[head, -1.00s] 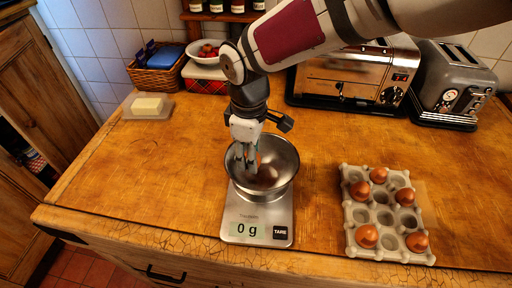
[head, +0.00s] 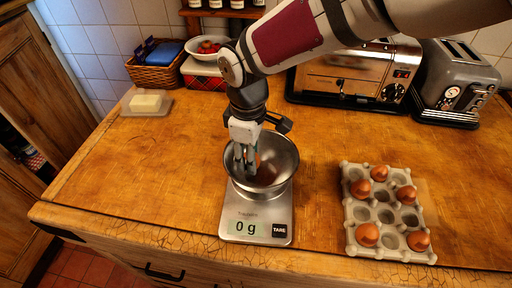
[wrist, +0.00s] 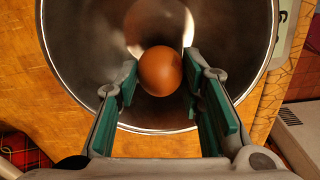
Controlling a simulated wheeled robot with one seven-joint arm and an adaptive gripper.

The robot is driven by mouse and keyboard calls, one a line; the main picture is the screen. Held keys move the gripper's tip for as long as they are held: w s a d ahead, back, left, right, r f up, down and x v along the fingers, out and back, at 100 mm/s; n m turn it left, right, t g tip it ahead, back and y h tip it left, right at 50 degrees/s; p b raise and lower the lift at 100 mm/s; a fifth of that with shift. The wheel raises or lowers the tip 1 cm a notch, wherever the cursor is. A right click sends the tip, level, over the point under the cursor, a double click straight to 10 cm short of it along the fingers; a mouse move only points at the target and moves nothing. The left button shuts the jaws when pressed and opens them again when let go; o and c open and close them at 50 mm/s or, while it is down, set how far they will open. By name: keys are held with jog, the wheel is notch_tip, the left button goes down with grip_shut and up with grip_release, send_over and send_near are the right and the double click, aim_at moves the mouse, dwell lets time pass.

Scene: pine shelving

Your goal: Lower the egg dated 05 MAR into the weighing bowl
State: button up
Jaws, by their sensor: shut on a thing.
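My gripper (head: 246,162) points down inside the steel weighing bowl (head: 286,163), its fingertips below the rim. In the wrist view, the green-padded fingers (wrist: 162,78) are shut on a brown egg (wrist: 160,70), one on each side. The egg is over the inside of the bowl (wrist: 75,45); I cannot tell if it touches the bottom. No date shows on the egg's visible side. In the head view the fingers mostly hide it. The bowl stands on a kitchen scale (head: 232,213) whose display reads 0 g.
A grey egg tray (head: 351,231) with several brown eggs and empty cups is to the right of the scale. A butter dish (head: 163,109), a wicker basket (head: 152,82), a steel toaster oven (head: 335,82) and a grey toaster (head: 440,75) stand farther back. The wooden counter left of the scale is clear.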

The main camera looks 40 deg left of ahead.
jog(key=shift+f+b, duration=0.55)
jog(key=shift+f, duration=0.45)
dwell(0.5)
jog(key=o, duration=0.8)
